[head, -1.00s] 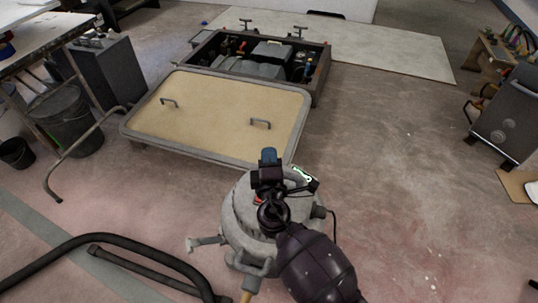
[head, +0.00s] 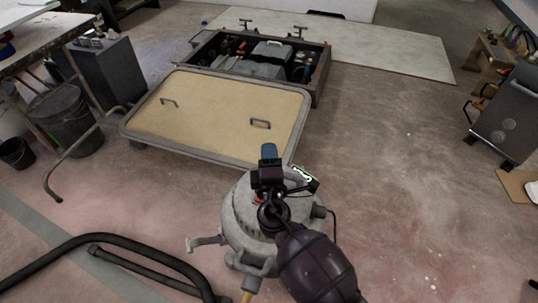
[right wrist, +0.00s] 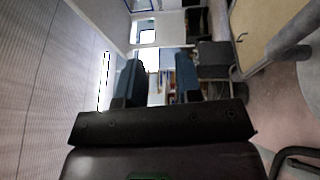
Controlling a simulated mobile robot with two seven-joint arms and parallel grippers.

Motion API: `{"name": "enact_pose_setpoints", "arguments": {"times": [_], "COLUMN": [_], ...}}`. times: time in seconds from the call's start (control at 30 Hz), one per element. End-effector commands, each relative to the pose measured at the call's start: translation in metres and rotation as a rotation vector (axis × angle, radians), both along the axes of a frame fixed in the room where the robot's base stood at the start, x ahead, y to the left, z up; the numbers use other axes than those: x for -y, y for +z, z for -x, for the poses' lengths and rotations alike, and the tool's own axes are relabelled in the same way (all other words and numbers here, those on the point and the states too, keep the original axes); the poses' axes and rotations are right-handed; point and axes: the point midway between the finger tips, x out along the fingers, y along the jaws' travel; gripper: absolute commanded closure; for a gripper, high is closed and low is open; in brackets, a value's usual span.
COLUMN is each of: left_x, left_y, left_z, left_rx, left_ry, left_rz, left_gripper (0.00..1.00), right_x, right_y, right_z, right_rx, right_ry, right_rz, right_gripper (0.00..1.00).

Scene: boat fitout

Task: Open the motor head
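The motor head appears to be the rounded grey top of a canister machine (head: 240,208) that stands on the floor at bottom centre of the head view. A white and green label shows on its far side, and a grey handle or latch sticks out at its left. My right gripper (head: 268,151) is above the machine in the head view, its blue fingertips pointing away from me. My arm hides much of the machine's top. In the right wrist view the two blue fingers (right wrist: 158,85) are apart with nothing between them. My left gripper is not in view.
A large beige hatch lid (head: 215,115) with two handles lies just beyond the machine. Behind it is an open engine box (head: 318,75). A black bucket (head: 70,120) stands left, a dark cabinet (head: 510,115) right. Bent dark tubing (head: 90,240) lies lower left.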

Motion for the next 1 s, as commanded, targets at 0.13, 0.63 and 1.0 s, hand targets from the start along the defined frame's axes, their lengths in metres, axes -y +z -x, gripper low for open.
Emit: {"name": "enact_pose_setpoints", "arguments": {"times": [0.13, 0.63, 1.0], "left_x": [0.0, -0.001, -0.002], "left_y": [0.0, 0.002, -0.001], "left_z": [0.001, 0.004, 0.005], "left_rx": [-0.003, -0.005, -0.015], "left_ry": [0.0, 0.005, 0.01], "left_rz": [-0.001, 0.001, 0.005], "left_gripper": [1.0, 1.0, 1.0], "right_x": [0.0, 0.003, 0.007], "right_y": [0.0, -0.002, -0.008], "right_z": [0.0, 0.028, 0.09], "right_rx": [0.0, 0.0, -0.001], "right_ry": [0.0, -0.001, 0.0], "right_rz": [0.0, 0.0, 0.0], "right_gripper": [0.52, 0.52, 0.52]}}
